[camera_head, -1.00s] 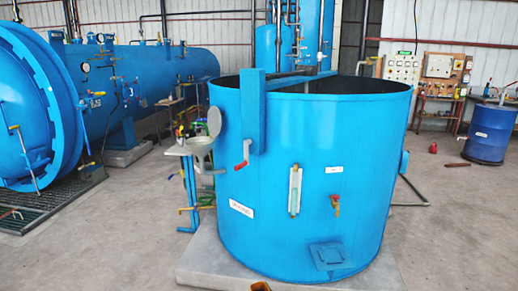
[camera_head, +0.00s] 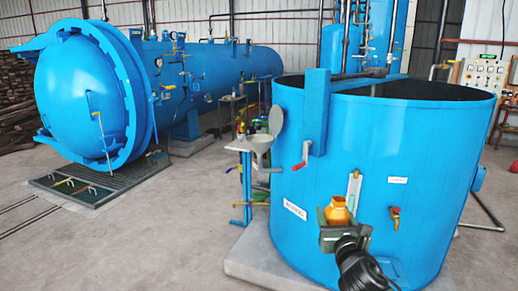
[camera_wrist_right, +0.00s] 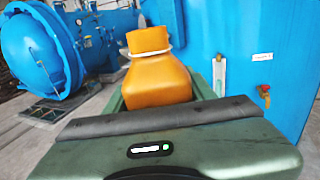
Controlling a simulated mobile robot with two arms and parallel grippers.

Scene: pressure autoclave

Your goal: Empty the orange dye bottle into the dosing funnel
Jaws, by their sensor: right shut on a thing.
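The orange dye bottle (camera_head: 338,211) is upright in my right gripper (camera_head: 340,228), in front of the blue tank. In the right wrist view the bottle (camera_wrist_right: 155,75) stands between the jaws, its neck up with a pale ring around it. My right gripper (camera_wrist_right: 158,105) is shut on it. The dosing funnel (camera_head: 259,143) is a grey bowl on the left side of the tank, with a round lid (camera_head: 276,121) tilted up beside it. The bottle is to the right of the funnel and lower in the picture, apart from it. My left gripper is not in view.
The large blue tank (camera_head: 390,145) fills the right side, with a red-handled valve (camera_head: 301,158) and a sight gauge (camera_head: 354,187) on its front. A small shelf (camera_head: 238,145) adjoins the funnel. A blue autoclave (camera_head: 95,90) lies at the left. The floor (camera_head: 150,230) between is open.

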